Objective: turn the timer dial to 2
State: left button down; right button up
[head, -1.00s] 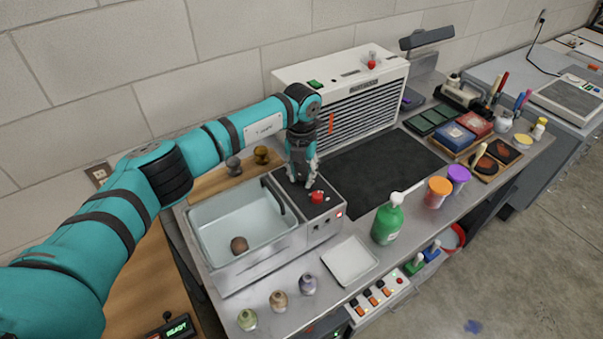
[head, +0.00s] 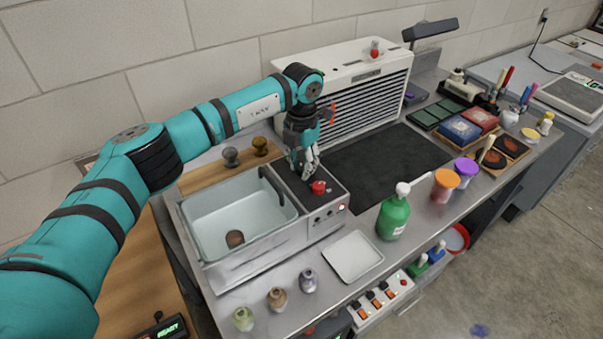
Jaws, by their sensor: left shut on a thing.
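My left gripper (head: 306,174) reaches down from above onto the dark top of the steel control box (head: 330,198) at the right end of the water bath. Its fingers are shut on a small part there, which I take to be the timer dial; the fingers hide it, and no scale or number can be read. A red knob (head: 318,187) stands on the box top right beside the fingertips. A lit red lamp (head: 342,207) shows on the box front. My right gripper is not in view.
A green pump bottle (head: 393,217), a white tray (head: 352,256) and small jars (head: 277,299) stand near the front. A white louvred unit (head: 350,85) stands behind. The dark mat (head: 385,160) is clear.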

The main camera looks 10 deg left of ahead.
pick_arm(q)
jog(key=m+b, duration=0.3)
jog(key=shift+f+m, duration=0.15)
jog(key=shift+m, duration=0.15)
jog(key=shift+m+b, duration=1.2)
jog(key=shift+m, duration=0.6)
jog(key=shift+r, duration=0.2)
jog(key=c, duration=1)
grip_release()
notch_tip(320, 180, up, 12)
jog(key=shift+f, duration=0.1)
